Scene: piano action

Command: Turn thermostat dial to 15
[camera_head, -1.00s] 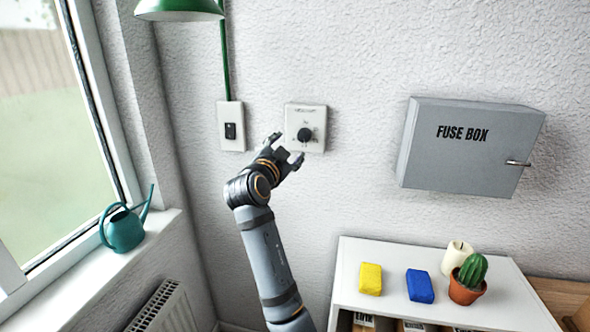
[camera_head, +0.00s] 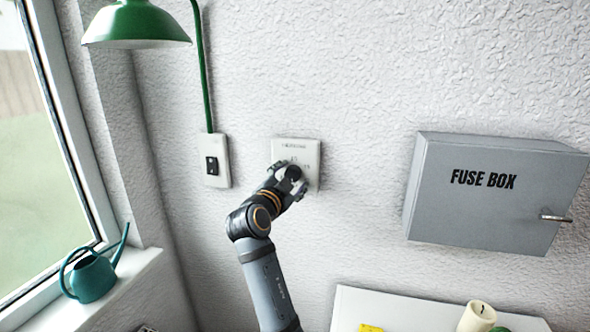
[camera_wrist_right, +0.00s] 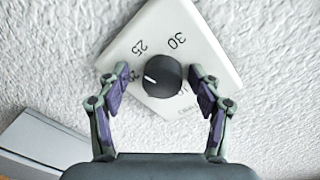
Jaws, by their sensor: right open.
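The thermostat is a white square plate (camera_head: 297,150) on the wall, mostly behind my right gripper in the head view. In the right wrist view its plate (camera_wrist_right: 205,45) shows tilted, with the numbers 25 and 30 readable and other marks partly hidden. The round black dial (camera_wrist_right: 158,76) has a white pointer line on its left side. My right gripper (camera_head: 291,177) is at the thermostat. In the right wrist view the gripper (camera_wrist_right: 156,85) is open, with one finger on each side of the dial and gaps between. My left gripper is not in view.
A light switch (camera_head: 212,160) is on the wall left of the thermostat, below a green lamp (camera_head: 140,25). A grey fuse box (camera_head: 490,205) sticks out at the right. A teal watering can (camera_head: 92,278) stands on the sill. A white shelf top (camera_head: 400,310) is below.

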